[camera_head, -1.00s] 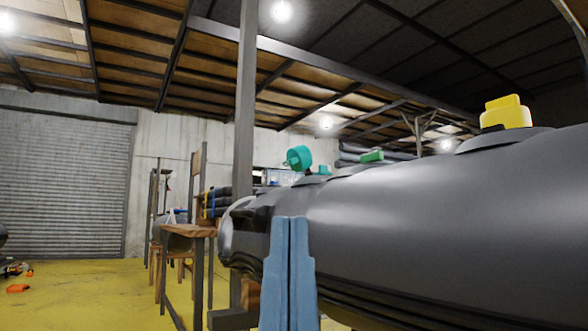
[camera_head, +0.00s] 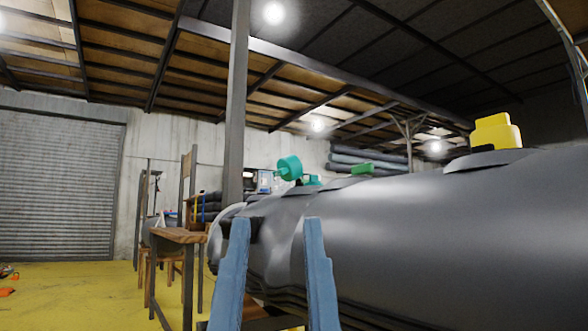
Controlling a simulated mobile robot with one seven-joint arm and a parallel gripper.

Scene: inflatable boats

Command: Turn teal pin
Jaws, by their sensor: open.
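The teal pin (camera_head: 289,168) stands on top of the grey inflatable boat tube (camera_head: 420,225), toward its far left end. It has a round teal head, and a smaller teal piece (camera_head: 313,180) shows just to its right. My gripper (camera_head: 277,222) has two blue fingers, spread apart and empty, pointing up at the bottom centre. The fingertips appear lower in the picture than the pin, in front of the tube's side. The pin is apart from the fingers; the exact depth between them is hard to tell.
A green piece (camera_head: 363,169) and a yellow valve piece (camera_head: 496,132) sit farther right on the tube. A wooden table (camera_head: 178,236) stands left of the tube beside a grey post (camera_head: 236,110).

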